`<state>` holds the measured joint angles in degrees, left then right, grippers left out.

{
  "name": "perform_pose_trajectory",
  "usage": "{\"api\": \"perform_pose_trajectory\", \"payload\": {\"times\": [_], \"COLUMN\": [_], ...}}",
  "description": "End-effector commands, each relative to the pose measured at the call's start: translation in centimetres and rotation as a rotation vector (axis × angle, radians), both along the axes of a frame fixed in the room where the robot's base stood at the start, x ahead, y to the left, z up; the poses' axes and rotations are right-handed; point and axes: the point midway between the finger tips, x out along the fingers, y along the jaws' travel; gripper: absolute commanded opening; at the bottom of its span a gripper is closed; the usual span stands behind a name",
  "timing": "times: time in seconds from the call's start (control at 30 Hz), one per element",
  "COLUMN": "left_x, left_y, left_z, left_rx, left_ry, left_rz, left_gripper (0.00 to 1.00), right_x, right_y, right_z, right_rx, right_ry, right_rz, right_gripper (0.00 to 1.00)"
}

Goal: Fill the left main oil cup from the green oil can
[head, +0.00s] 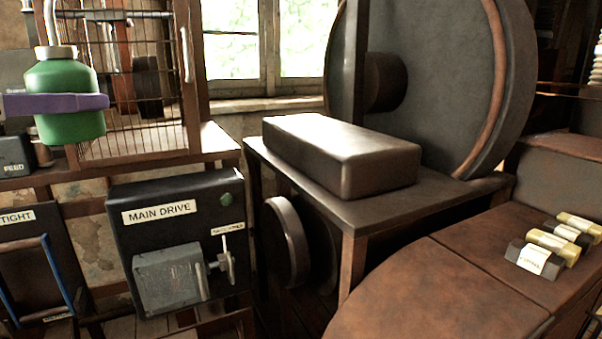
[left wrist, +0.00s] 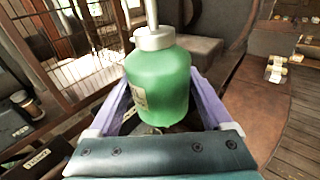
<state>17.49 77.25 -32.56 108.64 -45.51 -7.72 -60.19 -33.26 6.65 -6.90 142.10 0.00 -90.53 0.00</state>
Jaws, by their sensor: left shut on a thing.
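The green oil can (head: 62,104) is at the upper left of the head view, upright or nearly so, with a pale metal collar and a thin spout rising out of the frame top. My left gripper (head: 98,102) is shut on it; a purple finger lies across the can's body. In the left wrist view the can (left wrist: 160,88) stands between both purple fingers of the gripper (left wrist: 165,95), slightly tilted, its label partly hidden. I cannot make out the left main oil cup in either view. My right gripper is not in view.
A wire-fronted cabinet (head: 190,90) stands behind the can. Below is the black MAIN DRIVE box (head: 160,235) with a lever. A dark block (head: 342,160) sits on a bench before a large wheel (head: 450,80). Small yellow-capped cylinders (head: 552,243) lie on the right brown surface.

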Motion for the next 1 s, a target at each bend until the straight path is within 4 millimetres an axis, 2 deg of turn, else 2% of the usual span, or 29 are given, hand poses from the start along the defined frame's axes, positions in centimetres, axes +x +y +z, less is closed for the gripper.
{"api": "perform_pose_trajectory", "payload": {"times": [0.37,0.47,0.53,0.7,0.9,1.0], "left_x": [-4.2,-6.6,-8.8,-13.5,-16.8,-16.6], "left_y": [-4.8,-6.8,-8.5,-11.3,-12.6,-12.4], "left_z": [1.4,1.8,2.0,1.3,0.3,0.6], "left_rx": [-0.01,-0.013,-0.015,-0.012,-0.006,-0.004], "left_ry": [0.003,0.0,-0.003,-0.002,-0.002,-0.004], "left_rz": [-0.228,-0.332,-0.424,-0.595,-0.702,-0.663], "left_gripper": [0.17,0.17,0.17,0.17,0.17,0.17], "right_x": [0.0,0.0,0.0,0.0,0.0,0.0], "right_y": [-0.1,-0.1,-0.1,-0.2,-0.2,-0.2], "right_z": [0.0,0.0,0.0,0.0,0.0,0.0], "right_rx": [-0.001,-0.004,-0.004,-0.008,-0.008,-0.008], "right_ry": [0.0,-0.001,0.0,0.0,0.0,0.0], "right_rz": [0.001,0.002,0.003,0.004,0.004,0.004], "right_gripper": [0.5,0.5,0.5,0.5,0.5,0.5]}}
